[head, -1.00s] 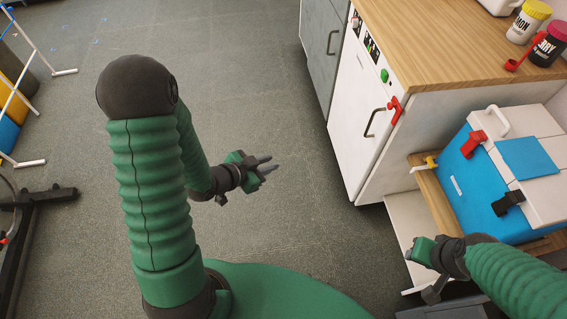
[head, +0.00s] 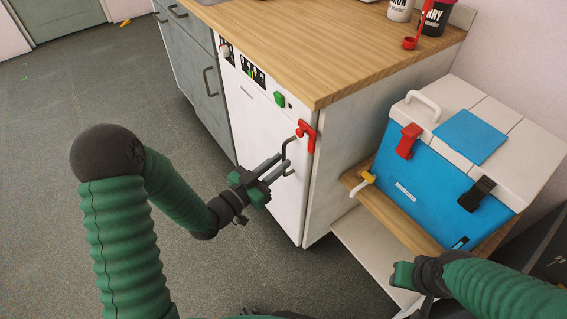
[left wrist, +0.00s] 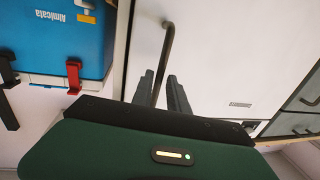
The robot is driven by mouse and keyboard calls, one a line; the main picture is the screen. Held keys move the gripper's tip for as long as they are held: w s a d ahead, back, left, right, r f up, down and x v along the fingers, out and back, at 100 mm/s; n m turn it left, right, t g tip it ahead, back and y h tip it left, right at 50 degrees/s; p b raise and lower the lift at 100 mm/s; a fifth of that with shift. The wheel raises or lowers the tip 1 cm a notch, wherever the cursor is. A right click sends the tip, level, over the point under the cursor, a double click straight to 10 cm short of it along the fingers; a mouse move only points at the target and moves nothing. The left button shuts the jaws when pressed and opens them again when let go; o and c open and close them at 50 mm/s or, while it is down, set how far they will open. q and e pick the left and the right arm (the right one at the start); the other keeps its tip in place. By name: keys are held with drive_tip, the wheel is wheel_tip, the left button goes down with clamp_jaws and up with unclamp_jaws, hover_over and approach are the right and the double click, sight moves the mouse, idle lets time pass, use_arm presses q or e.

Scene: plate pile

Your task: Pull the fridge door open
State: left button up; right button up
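The white door (head: 258,128) is on the front of the wooden-topped counter. It looks closed. Its dark bar handle (head: 285,152) is near the right edge, beside a red latch (head: 307,136). In the left wrist view, the handle (left wrist: 167,48) runs down between the open fingers (left wrist: 160,90), in front of the white door (left wrist: 225,55). I cannot tell whether either finger touches it. My right gripper (head: 408,283) is at the bottom right, with its fingers mostly hidden.
A blue and white cooler box (head: 420,185) stands on a low wooden shelf (head: 398,225) right of the counter. Grey cabinets (head: 197,75) adjoin the door on the left. Jars (head: 437,18) stand on the countertop (head: 330,50).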

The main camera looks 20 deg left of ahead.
use_arm(q)
drive_tip(key=shift+x, duration=0.95)
drive_tip(key=shift+w+d, duration=0.15)
drive_tip(key=shift+d, duration=0.05)
drive_tip(key=shift+a, duration=0.1)
clamp_jaws()
idle(0.4)
